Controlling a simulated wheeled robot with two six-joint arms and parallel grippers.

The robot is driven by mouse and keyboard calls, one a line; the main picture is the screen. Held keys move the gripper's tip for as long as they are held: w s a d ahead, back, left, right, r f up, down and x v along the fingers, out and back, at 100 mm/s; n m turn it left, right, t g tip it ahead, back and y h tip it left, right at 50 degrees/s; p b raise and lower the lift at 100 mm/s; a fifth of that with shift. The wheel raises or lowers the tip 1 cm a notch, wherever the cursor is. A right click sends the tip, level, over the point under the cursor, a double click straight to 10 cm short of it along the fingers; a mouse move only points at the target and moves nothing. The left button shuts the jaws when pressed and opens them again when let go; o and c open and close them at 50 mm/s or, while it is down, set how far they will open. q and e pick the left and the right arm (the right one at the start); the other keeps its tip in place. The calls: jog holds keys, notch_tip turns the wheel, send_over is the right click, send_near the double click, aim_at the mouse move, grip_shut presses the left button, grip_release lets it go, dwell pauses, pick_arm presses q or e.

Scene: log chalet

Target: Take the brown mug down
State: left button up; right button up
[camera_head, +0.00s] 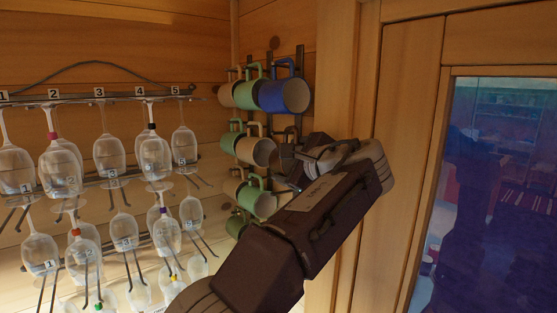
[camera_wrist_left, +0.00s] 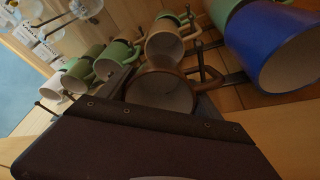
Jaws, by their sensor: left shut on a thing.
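The brown mug (camera_wrist_left: 160,92) is in the left wrist view, its open mouth facing the camera, between the fingers of my left gripper (camera_head: 296,165). The gripper is shut on it, beside the mug rack. In the head view the mug is mostly hidden by the gripper, so I cannot tell there whether it still touches its peg. My right gripper is in neither view.
A blue mug (camera_head: 285,95) hangs just above my gripper, close to it in the wrist view too. Green and beige mugs (camera_head: 255,151) hang to the left. Wine glasses (camera_head: 110,155) hang further left. A wooden post and window (camera_head: 490,190) stand at right.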

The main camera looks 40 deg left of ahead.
pick_arm(q)
jog(key=shift+d+f, duration=0.15)
jog(key=shift+f, duration=0.05)
jog(key=shift+s+r+b, duration=0.15)
jog(key=shift+s+b, duration=0.05)
jog(key=shift+b, duration=0.25)
jog(key=s+a+b, duration=0.1)
jog(key=s+b, duration=0.1)
jog(key=s, duration=0.3)
jog(key=s+a+b, duration=0.2)
jog(key=s+b, duration=0.1)
jog(key=s, duration=0.2)
jog(key=s+a+b, duration=0.2)
jog(key=s+b, duration=0.1)
jog(key=s, duration=0.2)
jog(key=shift+s+a, duration=0.25)
jog(key=shift+s, duration=0.15)
jog(key=shift+c, duration=0.9)
jog(key=shift+s+a+r+b, duration=0.15)
jog(key=shift+s+a+b, duration=0.05)
jog(key=shift+a, duration=0.2)
jog(key=shift+s+a+r+b, duration=0.1)
jog(key=shift+s+a+b, duration=0.05)
jog(key=shift+a, duration=0.25)
jog(key=shift+d, duration=0.1)
